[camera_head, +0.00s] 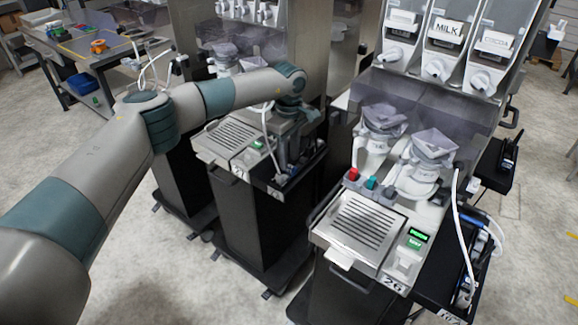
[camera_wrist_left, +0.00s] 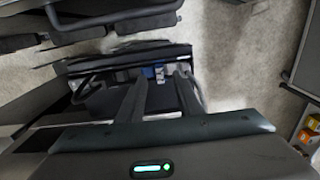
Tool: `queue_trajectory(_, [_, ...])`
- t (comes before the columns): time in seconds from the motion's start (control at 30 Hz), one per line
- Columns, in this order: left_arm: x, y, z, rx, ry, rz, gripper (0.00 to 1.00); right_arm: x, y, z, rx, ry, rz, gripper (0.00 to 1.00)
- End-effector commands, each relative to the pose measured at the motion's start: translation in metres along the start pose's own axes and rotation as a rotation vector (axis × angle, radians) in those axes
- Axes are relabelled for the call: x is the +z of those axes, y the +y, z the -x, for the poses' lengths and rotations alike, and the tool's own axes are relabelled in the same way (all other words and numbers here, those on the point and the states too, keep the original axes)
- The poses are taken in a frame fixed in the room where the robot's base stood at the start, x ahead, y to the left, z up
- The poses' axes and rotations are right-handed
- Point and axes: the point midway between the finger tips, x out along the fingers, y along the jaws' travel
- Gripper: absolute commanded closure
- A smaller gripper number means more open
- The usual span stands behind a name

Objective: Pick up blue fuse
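My left gripper (camera_head: 287,166) reaches down over the dark side tray (camera_head: 308,172) of the middle dispenser. In the left wrist view its two fingers (camera_wrist_left: 160,78) are spread apart. A small blue piece (camera_wrist_left: 148,72), perhaps the blue fuse, shows between and beyond the fingertips, beside a pale piece. It is too small to identify surely, and I see no contact with the fingers. In the head view the gripper hides this spot. A red plug (camera_head: 352,174) and a blue-teal plug (camera_head: 372,183) stand on the right dispenser. My right gripper is not in view.
The right dispenser's side tray (camera_head: 447,245) holds dark items and a white cable. The middle dispenser's drip grate (camera_head: 230,137) is left of my gripper. A workbench (camera_head: 95,62) with a blue bin (camera_head: 82,84) stands at the back left. Bare floor (camera_head: 150,265) lies in front.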

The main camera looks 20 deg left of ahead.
Motion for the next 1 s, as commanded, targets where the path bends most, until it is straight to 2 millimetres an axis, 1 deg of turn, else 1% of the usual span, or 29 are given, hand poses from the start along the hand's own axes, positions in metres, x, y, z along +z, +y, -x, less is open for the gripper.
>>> queue_trajectory(0.03, [0.001, -0.001, -0.002, -0.002, 0.000, 0.000, 0.67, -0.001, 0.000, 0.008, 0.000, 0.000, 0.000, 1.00])
queue_trajectory(0.1, [0.001, -0.001, -0.012, -0.002, 0.000, 0.000, 0.67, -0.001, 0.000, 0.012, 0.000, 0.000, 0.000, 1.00])
queue_trajectory(0.27, [0.001, 0.000, -0.023, 0.000, 0.000, 0.000, 0.67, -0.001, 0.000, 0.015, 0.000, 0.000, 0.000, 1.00])
queue_trajectory(0.73, [0.000, 0.000, -0.024, 0.001, 0.001, 0.000, 0.67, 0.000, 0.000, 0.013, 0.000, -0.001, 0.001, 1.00])
queue_trajectory(0.77, [0.000, 0.000, -0.024, 0.001, 0.001, 0.000, 0.74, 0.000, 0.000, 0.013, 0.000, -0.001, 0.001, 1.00])
queue_trajectory(0.8, [0.000, 0.000, -0.024, 0.001, 0.001, 0.000, 0.84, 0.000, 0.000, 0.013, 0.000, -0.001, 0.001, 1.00])
queue_trajectory(0.87, [0.000, 0.000, -0.024, 0.001, 0.001, 0.000, 0.98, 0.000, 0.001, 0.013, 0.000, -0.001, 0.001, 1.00])
queue_trajectory(0.9, [0.000, 0.000, -0.024, 0.001, 0.001, 0.000, 1.00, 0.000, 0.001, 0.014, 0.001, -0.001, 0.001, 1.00])
queue_trajectory(1.0, [0.000, 0.000, -0.024, 0.001, 0.001, 0.000, 1.00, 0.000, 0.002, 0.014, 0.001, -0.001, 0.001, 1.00])
